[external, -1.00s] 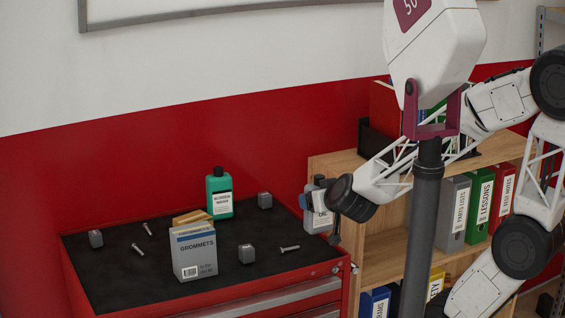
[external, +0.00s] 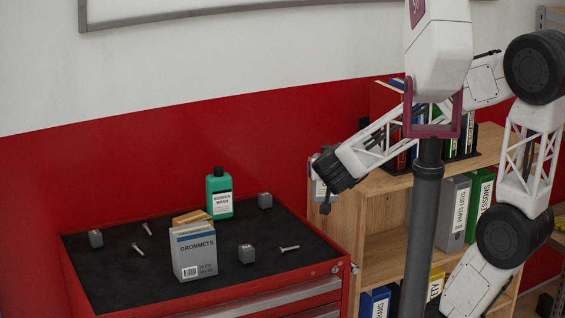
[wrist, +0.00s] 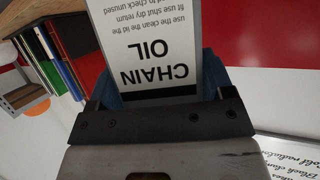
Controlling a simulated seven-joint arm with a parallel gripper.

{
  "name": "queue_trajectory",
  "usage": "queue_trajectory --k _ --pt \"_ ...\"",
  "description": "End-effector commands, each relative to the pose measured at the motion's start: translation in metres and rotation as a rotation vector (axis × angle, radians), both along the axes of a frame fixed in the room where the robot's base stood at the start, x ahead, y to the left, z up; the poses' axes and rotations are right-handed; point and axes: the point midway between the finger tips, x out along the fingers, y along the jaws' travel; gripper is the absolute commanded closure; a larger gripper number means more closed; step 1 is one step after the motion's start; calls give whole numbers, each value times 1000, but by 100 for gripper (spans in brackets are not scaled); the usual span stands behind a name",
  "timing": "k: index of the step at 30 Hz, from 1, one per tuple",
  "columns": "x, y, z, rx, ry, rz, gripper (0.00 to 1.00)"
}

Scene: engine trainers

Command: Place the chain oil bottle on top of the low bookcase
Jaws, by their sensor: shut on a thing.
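The chain oil bottle is grey with a white label; in the wrist view its label (wrist: 150,50) reads "CHAIN OIL" upside down. My gripper (wrist: 165,92) is shut on the bottle, with a blue finger on each side of it. In the external view the bottle (external: 319,190) is mostly hidden behind my gripper (external: 326,184), held in the air near the left end of the low bookcase. The low bookcase (external: 345,217) is light wood, with part of its top (external: 385,183) bare in front of the books.
Upright books and binders in a dark rack (external: 455,148) stand on the bookcase top. Several binders (external: 455,212) fill the shelves. The red tool cabinet (external: 90,285) at left carries a screen wash bottle (external: 219,195), a grommets box (external: 194,252) and loose metal parts.

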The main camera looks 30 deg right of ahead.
Motion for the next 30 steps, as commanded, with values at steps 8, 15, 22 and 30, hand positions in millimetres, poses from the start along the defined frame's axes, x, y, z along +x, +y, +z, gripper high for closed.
queue_trajectory --k 8,15,22,30 --pt "39 -61 28 1 1 -361 63" --pt "55 -114 42 0 1 -703 63" --pt "58 -148 47 -1 1 -990 63" --pt "58 -164 48 -1 -1 -1167 63"
